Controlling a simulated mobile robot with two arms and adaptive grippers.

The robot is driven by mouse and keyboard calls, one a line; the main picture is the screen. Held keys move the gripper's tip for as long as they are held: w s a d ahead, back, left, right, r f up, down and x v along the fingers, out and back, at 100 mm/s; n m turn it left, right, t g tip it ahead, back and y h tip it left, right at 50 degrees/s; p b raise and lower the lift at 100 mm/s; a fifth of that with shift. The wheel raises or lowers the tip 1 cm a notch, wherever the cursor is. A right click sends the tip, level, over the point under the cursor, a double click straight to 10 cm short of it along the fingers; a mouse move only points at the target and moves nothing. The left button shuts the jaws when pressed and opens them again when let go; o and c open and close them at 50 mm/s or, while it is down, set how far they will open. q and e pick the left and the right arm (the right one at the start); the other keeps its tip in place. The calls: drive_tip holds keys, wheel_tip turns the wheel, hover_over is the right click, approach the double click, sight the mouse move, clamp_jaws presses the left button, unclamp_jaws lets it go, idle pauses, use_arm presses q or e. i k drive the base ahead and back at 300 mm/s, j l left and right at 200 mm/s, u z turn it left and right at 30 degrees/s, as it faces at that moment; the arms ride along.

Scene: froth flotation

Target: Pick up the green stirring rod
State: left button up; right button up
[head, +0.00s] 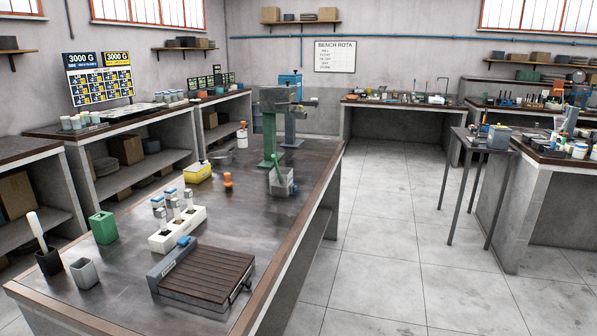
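A thin green upright piece with a rounded top (275,159), which may be the green stirring rod, shows at the far right part of the near bench. It stands at a small grey-white container (283,186). I cannot tell whether it is inside the container or behind it. Neither of my grippers is in view.
The dark-topped bench (128,283) holds a green machine stand (269,137), a brown slatted device (205,275), a white block with bottles (177,232), a green box (103,228) and a black cup (49,262). Open tiled floor (395,245) lies to the right.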

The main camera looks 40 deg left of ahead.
sight(274, 158)
drive_tip(key=i+u, duration=0.6)
drive_tip(key=u, duration=0.15)
drive_tip(key=i+l+u, duration=0.2)
drive_tip(key=u, duration=0.2)
drive_tip(key=i+l+u, duration=0.25)
drive_tip(key=u, duration=0.15)
drive_tip(key=i+l, duration=0.4)
drive_tip(key=i+l+u, duration=0.4)
drive_tip(key=l, duration=0.2)
drive_tip(key=i+l+u, duration=0.2)
drive_tip(key=l, duration=0.15)
drive_tip(key=i+l+u, duration=0.2)
drive_tip(key=l, duration=0.15)
drive_tip(key=k, duration=0.05)
